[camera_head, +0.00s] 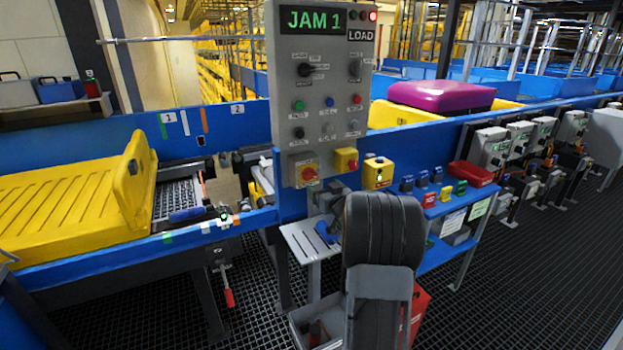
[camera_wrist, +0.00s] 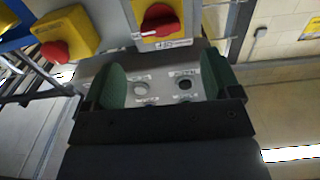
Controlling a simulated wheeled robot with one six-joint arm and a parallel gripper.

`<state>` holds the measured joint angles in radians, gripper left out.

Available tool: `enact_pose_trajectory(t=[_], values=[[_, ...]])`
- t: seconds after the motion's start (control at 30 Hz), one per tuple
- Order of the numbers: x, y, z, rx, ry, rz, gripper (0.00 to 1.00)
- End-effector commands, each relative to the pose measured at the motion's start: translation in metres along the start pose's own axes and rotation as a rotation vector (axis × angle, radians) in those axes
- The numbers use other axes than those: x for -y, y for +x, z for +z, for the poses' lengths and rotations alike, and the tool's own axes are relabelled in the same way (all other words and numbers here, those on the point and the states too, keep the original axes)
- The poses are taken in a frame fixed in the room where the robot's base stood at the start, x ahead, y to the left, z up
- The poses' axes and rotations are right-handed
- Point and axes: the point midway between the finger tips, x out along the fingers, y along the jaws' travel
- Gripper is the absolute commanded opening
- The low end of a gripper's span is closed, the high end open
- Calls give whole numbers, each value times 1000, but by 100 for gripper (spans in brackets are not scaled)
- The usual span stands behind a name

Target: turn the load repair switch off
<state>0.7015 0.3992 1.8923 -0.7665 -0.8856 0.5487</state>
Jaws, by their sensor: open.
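The control panel (camera_head: 285,110) stands upright in the head view, with a green "JAM 1" display and a "LOAD" label. Low on it is a red rotary switch on a yellow plate (camera_head: 309,172); in the wrist view the switch (camera_wrist: 160,20) is at the top centre. A yellow box with a red button (camera_head: 346,160) is beside it, also in the wrist view (camera_wrist: 65,35). My gripper (camera_wrist: 165,78) is open and empty, its green-padded fingers over a grey panel face with two small round controls (camera_wrist: 163,86). Small labels are too blurred to read. My arm hides its fingers in the head view.
A yellow tray (camera_head: 60,205) lies on the conveyor at left. A blue shelf (camera_head: 450,205) with small coloured boxes and a red bin (camera_head: 470,174) is right of my arm. A small grey table (camera_head: 305,240) stands below the panel. Dark grid floor is open at right.

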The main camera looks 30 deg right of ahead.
Motion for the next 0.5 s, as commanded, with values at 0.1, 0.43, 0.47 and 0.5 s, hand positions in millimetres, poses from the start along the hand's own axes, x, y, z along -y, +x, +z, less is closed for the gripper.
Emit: enact_pose_trajectory(t=[0.1, 0.43, 0.47, 0.5], values=[[1, 24, 0, 1, -1, -3, 83], [0, 72, 0, 1, 0, 0, 83], [0, 74, 0, 2, 0, 0, 83], [0, 77, 0, 2, 0, 0, 83]])
